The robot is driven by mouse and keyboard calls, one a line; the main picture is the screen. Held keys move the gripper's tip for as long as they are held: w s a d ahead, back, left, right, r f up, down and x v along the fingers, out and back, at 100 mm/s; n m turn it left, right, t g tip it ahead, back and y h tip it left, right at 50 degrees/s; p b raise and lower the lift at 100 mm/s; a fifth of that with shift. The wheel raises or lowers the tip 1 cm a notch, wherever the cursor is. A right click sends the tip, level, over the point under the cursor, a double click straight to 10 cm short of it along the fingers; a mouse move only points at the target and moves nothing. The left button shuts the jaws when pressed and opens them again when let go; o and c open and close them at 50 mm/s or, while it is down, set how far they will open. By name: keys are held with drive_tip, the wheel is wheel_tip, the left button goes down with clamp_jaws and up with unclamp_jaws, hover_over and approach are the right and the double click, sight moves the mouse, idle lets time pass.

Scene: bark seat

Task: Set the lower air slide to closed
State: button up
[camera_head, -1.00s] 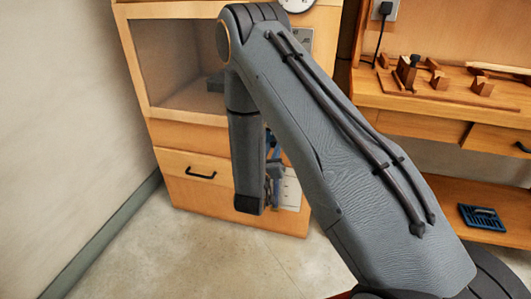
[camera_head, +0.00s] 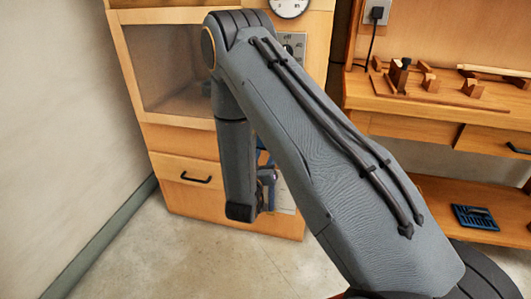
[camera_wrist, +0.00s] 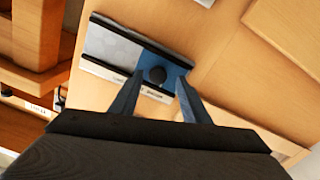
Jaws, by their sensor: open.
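The air slide shows in the wrist view as a plate with a silver-grey part (camera_wrist: 112,46) and a blue part (camera_wrist: 177,74). In the head view my gripper (camera_head: 266,186) is low before the cabinet front, and my arm hides most of the slide.
The wooden cabinet (camera_head: 181,144) has a glazed upper chamber, a dial on top and a drawer with a black handle (camera_head: 196,179). At right stands a workbench (camera_head: 425,130) with wooden pieces; a blue tray (camera_head: 474,217) lies on its lower shelf. Clear floor lies in front.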

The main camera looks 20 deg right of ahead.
drive_tip(key=v, duration=0.6)
drive_tip(key=shift+p, duration=0.3)
drive_tip(key=shift+a, duration=0.1)
